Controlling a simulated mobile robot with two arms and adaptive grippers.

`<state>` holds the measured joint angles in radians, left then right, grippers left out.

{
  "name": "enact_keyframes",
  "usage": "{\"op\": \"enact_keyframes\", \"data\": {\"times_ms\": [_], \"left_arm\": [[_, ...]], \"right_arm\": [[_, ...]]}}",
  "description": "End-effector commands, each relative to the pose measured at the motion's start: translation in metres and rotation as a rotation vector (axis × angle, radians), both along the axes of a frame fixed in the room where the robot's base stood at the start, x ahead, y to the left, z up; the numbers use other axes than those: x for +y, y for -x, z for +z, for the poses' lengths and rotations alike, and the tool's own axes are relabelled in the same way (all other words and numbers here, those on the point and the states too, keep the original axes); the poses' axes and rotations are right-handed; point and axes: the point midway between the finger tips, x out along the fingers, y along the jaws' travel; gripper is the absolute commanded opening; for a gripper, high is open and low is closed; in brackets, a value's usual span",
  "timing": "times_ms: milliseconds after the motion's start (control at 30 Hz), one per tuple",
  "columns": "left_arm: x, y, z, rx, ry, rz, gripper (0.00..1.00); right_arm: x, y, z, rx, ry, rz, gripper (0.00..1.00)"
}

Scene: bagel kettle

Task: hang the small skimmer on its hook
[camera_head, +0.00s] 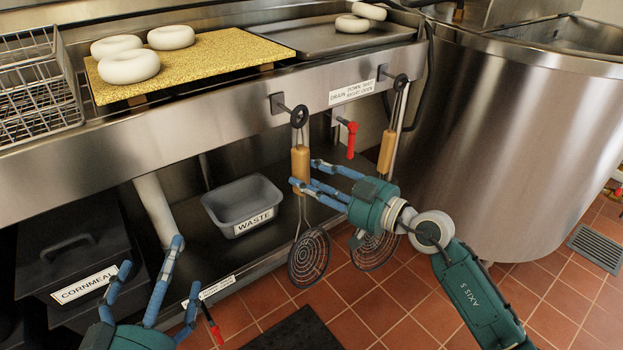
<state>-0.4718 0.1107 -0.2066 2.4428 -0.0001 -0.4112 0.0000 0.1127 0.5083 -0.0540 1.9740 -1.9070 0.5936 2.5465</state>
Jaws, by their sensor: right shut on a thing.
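My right gripper (304,180) is shut on the wooden handle of the small skimmer (309,257), in front of the sink unit. This skimmer hangs upright, with its spiral head low and its black ring at the top. The ring is at the tip of the left hook (279,103); I cannot tell whether the hook passes through it. A second skimmer (387,152) hangs from the right hook (385,72), and my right gripper partly hides its head. My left gripper (155,285) is open and empty at the lower left.
A grey waste bin (243,205) stands on the lower shelf. A red valve handle (351,140) sticks down between the hooks. A large steel kettle (500,140) stands at the right. A cornmeal bin (75,255) is at the left. Bagels lie on a yellow board (215,65) above.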

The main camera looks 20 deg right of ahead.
Motion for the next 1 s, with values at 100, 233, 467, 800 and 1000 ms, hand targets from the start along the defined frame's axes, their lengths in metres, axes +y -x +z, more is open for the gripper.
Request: {"op": "enact_keyframes", "data": {"times_ms": [100, 233, 467, 800, 1000], "left_arm": [[-0.001, -0.001, 0.008, -0.033, 0.007, -0.001, 1.00], [-0.001, -0.002, 0.016, -0.068, 0.015, -0.002, 1.00], [-0.001, -0.002, 0.010, -0.031, 0.007, -0.002, 1.00], [0.003, 0.003, -0.018, 0.077, -0.017, 0.006, 1.00], [0.007, 0.005, -0.028, 0.122, -0.030, 0.013, 1.00]], "right_arm": [[0.000, -0.002, 0.001, -0.004, 0.000, -0.001, 0.00], [0.001, -0.003, 0.001, -0.004, 0.000, -0.001, 0.00], [0.001, -0.005, 0.001, -0.003, -0.001, -0.001, 0.00], [0.002, -0.008, 0.000, -0.003, -0.002, -0.001, 0.00], [0.003, -0.010, -0.002, -0.003, -0.001, -0.001, 0.00]]}}
